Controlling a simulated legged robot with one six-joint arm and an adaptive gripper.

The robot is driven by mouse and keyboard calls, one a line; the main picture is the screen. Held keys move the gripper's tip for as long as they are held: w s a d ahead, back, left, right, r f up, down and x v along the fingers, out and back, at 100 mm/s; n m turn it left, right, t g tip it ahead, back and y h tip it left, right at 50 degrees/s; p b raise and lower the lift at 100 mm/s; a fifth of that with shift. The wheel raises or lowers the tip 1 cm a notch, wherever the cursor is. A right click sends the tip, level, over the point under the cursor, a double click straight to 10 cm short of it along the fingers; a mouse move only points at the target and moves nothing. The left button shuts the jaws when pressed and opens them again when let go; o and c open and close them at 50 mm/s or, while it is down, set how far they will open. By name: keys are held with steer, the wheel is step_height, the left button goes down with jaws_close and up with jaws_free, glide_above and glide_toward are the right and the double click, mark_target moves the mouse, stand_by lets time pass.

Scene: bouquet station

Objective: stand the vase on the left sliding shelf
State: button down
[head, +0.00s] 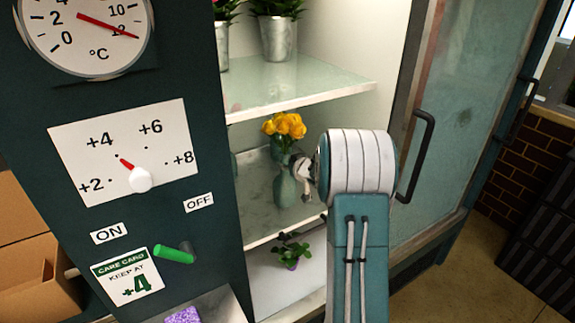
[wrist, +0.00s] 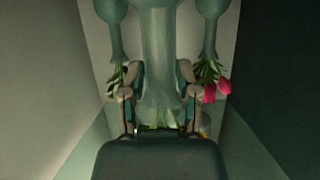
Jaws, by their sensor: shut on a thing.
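A slender grey-green vase (head: 286,188) with yellow roses (head: 284,126) is at the middle shelf (head: 263,220) inside the open cabinet. My gripper (head: 299,172) is shut on the vase from the right. The wrist view, which looks upside down, shows the vase (wrist: 158,50) upright between both fingers of my gripper (wrist: 161,92). I cannot tell if the vase's base touches the shelf. Which shelf is the left sliding one is unclear.
Two similar vases stand beyond, one left (wrist: 112,22) and one right (wrist: 211,20) with pink tulips (wrist: 217,90). The upper shelf (head: 290,92) holds potted flowers. A small plant (head: 291,250) sits below. The glass door (head: 440,130) is at right, the control panel (head: 125,155) at left.

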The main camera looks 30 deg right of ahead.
steer(key=shift+c, duration=1.8)
jaws_free()
steer(key=shift+s+r, duration=0.25)
steer(key=shift+s, duration=0.05)
steer(key=d+v, duration=0.1)
steer(key=v, duration=0.9)
steer(key=s+a+r+m+g+h, duration=0.1)
steer(key=s+a+r+h, duration=0.1)
steer(key=s+a+r, duration=0.4)
steer(key=s+a+r+m+g+h, duration=0.15)
steer(key=a+r, duration=0.25)
steer(key=a, duration=0.4)
steer(key=s+a+f+n+g+y, duration=0.3)
steer(key=s+a+g+y, duration=0.1)
steer(key=s+a, duration=1.3)
steer(key=s+g, duration=0.1)
steer(key=s, duration=0.2)
